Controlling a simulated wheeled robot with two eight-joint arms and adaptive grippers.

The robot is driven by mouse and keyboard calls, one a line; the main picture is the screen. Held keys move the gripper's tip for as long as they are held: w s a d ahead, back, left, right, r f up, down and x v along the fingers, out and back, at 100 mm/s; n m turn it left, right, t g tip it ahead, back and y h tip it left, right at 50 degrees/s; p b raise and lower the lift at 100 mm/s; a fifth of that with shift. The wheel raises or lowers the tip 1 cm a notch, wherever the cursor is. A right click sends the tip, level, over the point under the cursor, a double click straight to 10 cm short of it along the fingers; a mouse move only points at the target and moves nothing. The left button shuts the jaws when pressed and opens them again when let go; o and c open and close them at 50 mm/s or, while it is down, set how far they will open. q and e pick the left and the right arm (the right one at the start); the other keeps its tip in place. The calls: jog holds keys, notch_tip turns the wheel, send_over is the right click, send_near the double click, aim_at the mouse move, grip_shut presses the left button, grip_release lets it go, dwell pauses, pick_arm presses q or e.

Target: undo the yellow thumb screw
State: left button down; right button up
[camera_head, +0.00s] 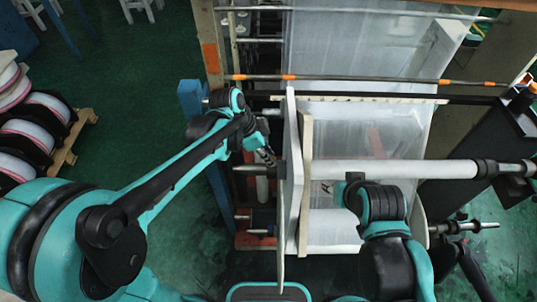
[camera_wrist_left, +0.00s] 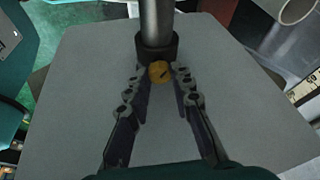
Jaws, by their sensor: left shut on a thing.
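The yellow thumb screw (camera_wrist_left: 160,71) sits on the dark collar (camera_wrist_left: 157,47) around a grey metal shaft, in the left wrist view. My left gripper (camera_wrist_left: 162,76) is shut on the screw, with a fingertip on each side of it. In the head view my left gripper (camera_head: 268,157) is at the left side of the upright white plate, by the shaft end. The screw is too small or hidden there. The end of my right arm is over the white roll, and its fingers are hidden.
A pale flat plate (camera_wrist_left: 85,80) lies behind the collar and fingers. In the head view a white roll (camera_head: 400,169) extends right from the plates, below a sheet of clear film (camera_head: 360,60). Reels on a pallet (camera_head: 62,155) stand at the left, with green floor between.

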pick_arm(q)
jog(key=n, duration=0.2)
jog(key=n+t, duration=0.1)
jog(key=shift+s+d+n+y, duration=0.1)
jog(key=shift+s+n+y, duration=0.1)
jog(key=shift+n+y, duration=0.15)
jog(key=n, duration=0.2)
jog(key=n+t, duration=0.1)
jog(key=shift+s+d+n+y, duration=0.1)
jog(key=shift+d+n+y, duration=0.05)
jog(key=shift+n+y, duration=0.2)
jog(key=n+t+y, duration=0.1)
jog(key=n, duration=0.2)
jog(key=shift+d+n, duration=0.1)
jog(key=shift+n, duration=0.2)
jog(key=shift+d+n+y+b, duration=0.1)
jog(key=shift+n+y+b, duration=0.25)
jog(key=shift+n+y, duration=0.9)
jog(key=shift+n+h, duration=0.45)
jog(key=shift+n, duration=0.2)
jog(key=c, duration=1.3)
grip_release()
